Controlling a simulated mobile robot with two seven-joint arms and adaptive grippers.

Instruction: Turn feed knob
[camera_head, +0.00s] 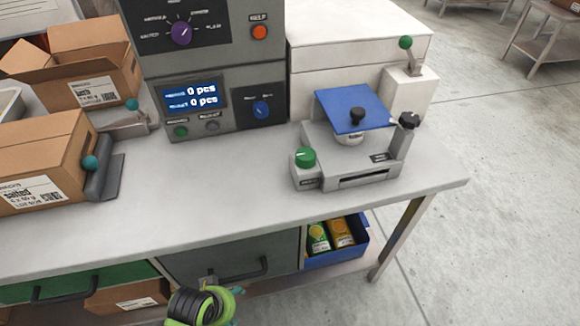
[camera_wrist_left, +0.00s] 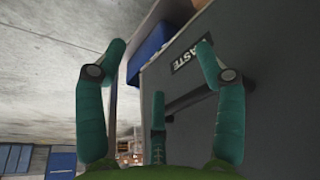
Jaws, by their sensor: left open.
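Several knobs show in the head view, with labels too small to read, so I cannot tell which is the feed knob. A purple knob (camera_head: 181,33) is on the upper dark panel. A blue knob (camera_head: 261,109) is on the lower panel, right of the display. My left gripper (camera_head: 228,314) is at the bottom edge, below the tabletop and far from the knobs. Its teal fingers (camera_wrist_left: 160,72) are spread and empty in the left wrist view. My right gripper is not seen.
A blue plate (camera_head: 352,108) sits on the grey device. Under the table (camera_head: 240,205) are a dark bin front (camera_wrist_left: 225,115) marked WASTE and a blue bin (camera_head: 345,262) with packets.

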